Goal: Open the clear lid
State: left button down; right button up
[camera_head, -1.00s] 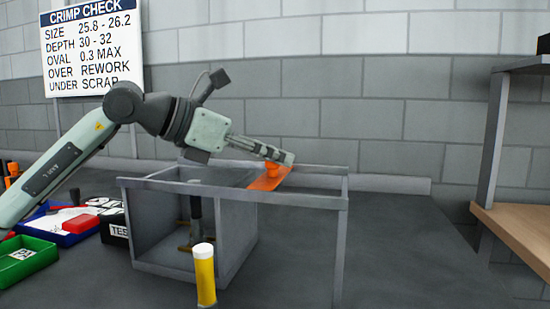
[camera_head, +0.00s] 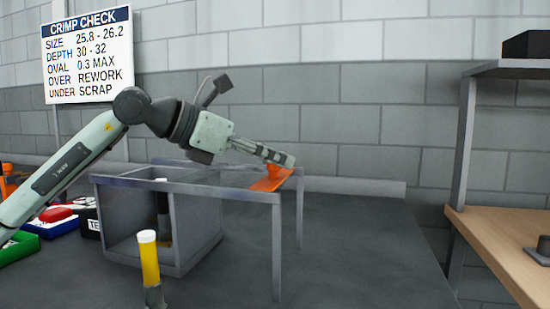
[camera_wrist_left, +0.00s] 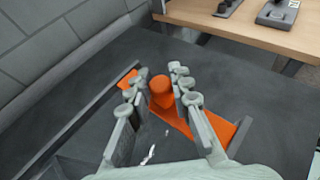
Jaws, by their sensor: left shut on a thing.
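The clear lid shows mainly by its orange end strip (camera_head: 267,185) and orange knob (camera_head: 275,169); its pane is hard to make out. The strip lies near the right end of the grey frame's rails (camera_head: 125,181). My left gripper (camera_head: 286,160) is shut on the knob. In the left wrist view its fingers (camera_wrist_left: 154,80) stand on both sides of the knob (camera_wrist_left: 161,94), above the orange strip (camera_wrist_left: 174,121). The grey box (camera_head: 190,245) under the frame's left part appears uncovered on top and holds a dark-handled tool (camera_head: 162,203). My right gripper is out of view.
A yellow cylinder with a white top (camera_head: 150,262) stands before the box. Coloured bins (camera_head: 50,225) are at left. A wooden-topped bench with a shelf (camera_head: 505,240) stands at right. The dark tabletop right of the frame (camera_head: 360,240) is clear.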

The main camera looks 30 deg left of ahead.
pick_arm(q)
jog(key=c, duration=1.3)
grip_release()
jog(key=shift+c, duration=0.2)
jog(key=shift+v, duration=0.85)
jog(key=v, duration=1)
jog(key=shift+s, duration=0.1)
